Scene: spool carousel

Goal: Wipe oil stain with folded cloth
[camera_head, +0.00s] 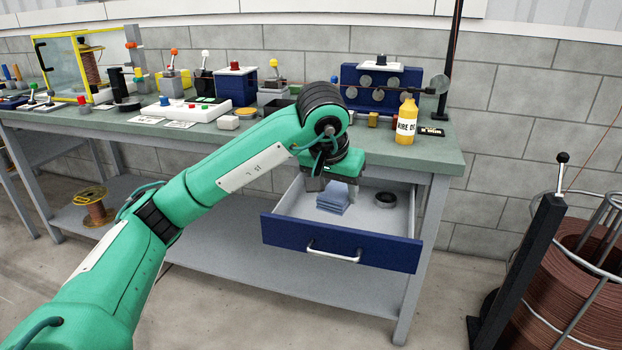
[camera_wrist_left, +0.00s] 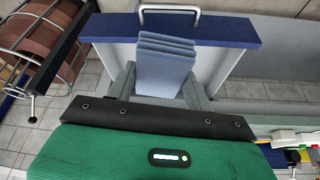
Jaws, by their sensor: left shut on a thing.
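The folded cloth (camera_head: 333,201) is a light blue, layered stack at the open drawer. It also shows large in the left wrist view (camera_wrist_left: 165,62). My left gripper (camera_head: 338,182) reaches down over the drawer from above, and its two grey fingers are shut on the cloth, one on each side. Whether the cloth touches the drawer floor, I cannot tell. I cannot make out an oil stain in either view. My right gripper is not in view.
The open drawer (camera_head: 340,242) has a navy front and holds a dark ring (camera_head: 386,199). A yellow oil bottle (camera_head: 406,124) stands at the right of the green-grey bench top (camera_head: 445,155). Controls and fixtures crowd the bench's back. A copper wire coil (camera_head: 580,290) stands at right.

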